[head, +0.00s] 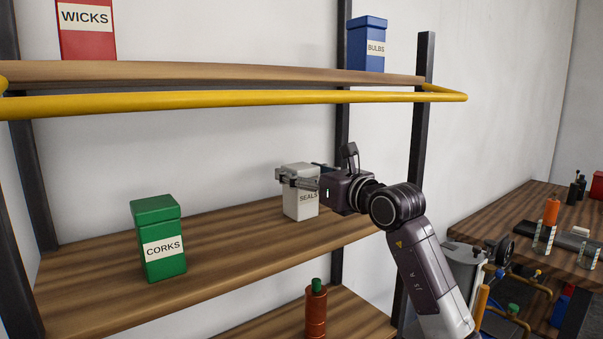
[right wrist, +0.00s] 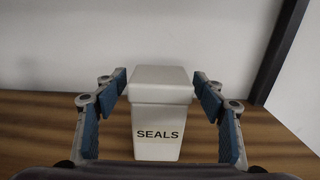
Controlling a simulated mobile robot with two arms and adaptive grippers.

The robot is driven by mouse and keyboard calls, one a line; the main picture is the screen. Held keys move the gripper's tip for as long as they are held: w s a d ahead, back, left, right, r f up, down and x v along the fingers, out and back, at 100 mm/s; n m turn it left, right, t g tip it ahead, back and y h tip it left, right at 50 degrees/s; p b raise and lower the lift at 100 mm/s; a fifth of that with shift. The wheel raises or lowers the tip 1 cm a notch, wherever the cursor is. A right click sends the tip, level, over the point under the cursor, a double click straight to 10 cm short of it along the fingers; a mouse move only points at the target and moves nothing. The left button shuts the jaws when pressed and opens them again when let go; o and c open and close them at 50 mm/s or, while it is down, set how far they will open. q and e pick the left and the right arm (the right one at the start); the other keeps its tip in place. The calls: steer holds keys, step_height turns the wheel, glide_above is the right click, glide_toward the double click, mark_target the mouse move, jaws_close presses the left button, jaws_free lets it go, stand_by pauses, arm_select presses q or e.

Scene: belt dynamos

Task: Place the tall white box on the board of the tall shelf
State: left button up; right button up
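The tall white box (head: 300,203), labelled SEALS, stands upright on the middle board (head: 215,232) of the tall shelf, towards its right part. It also shows in the right wrist view (right wrist: 158,115), standing on the wood with its lid on. My right gripper (head: 293,174) reaches in from the right at the height of the box's upper part. Its two fingers are open, one on each side of the box, with a gap to the box on both sides in the right wrist view. My left gripper is not in view.
A green CORKS box (head: 158,240) stands left on the same board. A yellow rail (head: 230,101) runs before the upper board, which bears a red WICKS box (head: 86,30) and a blue BULBS box (head: 367,45). A red-brown cylinder (head: 316,312) stands below. Board between boxes is clear.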

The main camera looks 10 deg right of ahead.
steer(key=shift+s+r, duration=0.1)
steer(key=shift+s+d, duration=0.2)
steer(key=shift+s, duration=0.1)
steer(key=b+v, duration=0.4)
steer(key=v, duration=0.7)
steer(key=shift+b, duration=0.3)
